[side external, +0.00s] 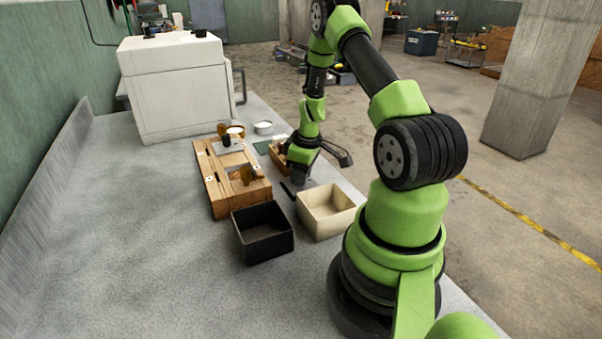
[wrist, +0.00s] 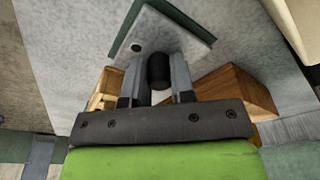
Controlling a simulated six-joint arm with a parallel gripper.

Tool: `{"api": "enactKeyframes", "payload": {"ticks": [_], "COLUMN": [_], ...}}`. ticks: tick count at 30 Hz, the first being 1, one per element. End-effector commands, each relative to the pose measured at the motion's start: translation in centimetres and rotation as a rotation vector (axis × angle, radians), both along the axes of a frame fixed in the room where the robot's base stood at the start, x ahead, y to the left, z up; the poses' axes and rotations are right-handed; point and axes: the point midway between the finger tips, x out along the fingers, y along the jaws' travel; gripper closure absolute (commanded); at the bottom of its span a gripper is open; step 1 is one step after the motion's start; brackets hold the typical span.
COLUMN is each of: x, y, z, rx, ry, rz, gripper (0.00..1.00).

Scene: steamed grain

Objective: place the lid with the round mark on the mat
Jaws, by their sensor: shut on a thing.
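The lid with the round mark (wrist: 170,38) is a pale grey square plate with a small dark dot near one corner, seen in the wrist view. My gripper (wrist: 158,75) is shut on its black knob. The dark green mat (wrist: 190,18) shows as a strip along the lid's far edges. I cannot tell whether the lid touches it. In the side view the mat (side external: 262,146) lies beside my gripper (side external: 297,178), and the arm hides the held lid.
Another lid with a black knob (side external: 229,146) lies on a wooden rack (side external: 217,196). A wooden box (wrist: 235,92) is close beside my gripper. A black bin (side external: 262,236) and a cream bin (side external: 326,211) stand nearer. A white machine (side external: 178,85) stands behind. The left counter is clear.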

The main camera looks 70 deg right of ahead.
Motion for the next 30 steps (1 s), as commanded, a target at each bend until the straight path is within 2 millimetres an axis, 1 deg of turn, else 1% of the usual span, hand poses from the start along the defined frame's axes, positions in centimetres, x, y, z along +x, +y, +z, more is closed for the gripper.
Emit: {"api": "enactKeyframes", "payload": {"ticks": [1,2,3,4,11,14,17,20,27,30], "x": [0.0,0.0,0.0,0.0,0.0,0.0,-0.1,-0.4,-1.1,-1.4], "y": [0.0,0.0,0.0,0.0,0.0,0.0,-0.1,-0.1,-0.1,-0.1], "z": [-0.1,0.0,0.0,0.0,0.0,0.3,1.4,3.2,8.3,10.0], "rx": [0.000,0.000,0.000,0.000,0.000,0.000,-0.001,-0.004,-0.004,-0.004], "ry": [0.000,0.000,0.000,0.000,0.000,-0.001,-0.003,-0.004,-0.005,-0.003], "rz": [0.000,0.000,0.000,0.000,-0.001,-0.002,0.000,-0.001,-0.003,-0.001], "gripper": [0.72,0.65,0.56,0.51,0.51,0.51,0.51,0.51,0.51,0.51]}}
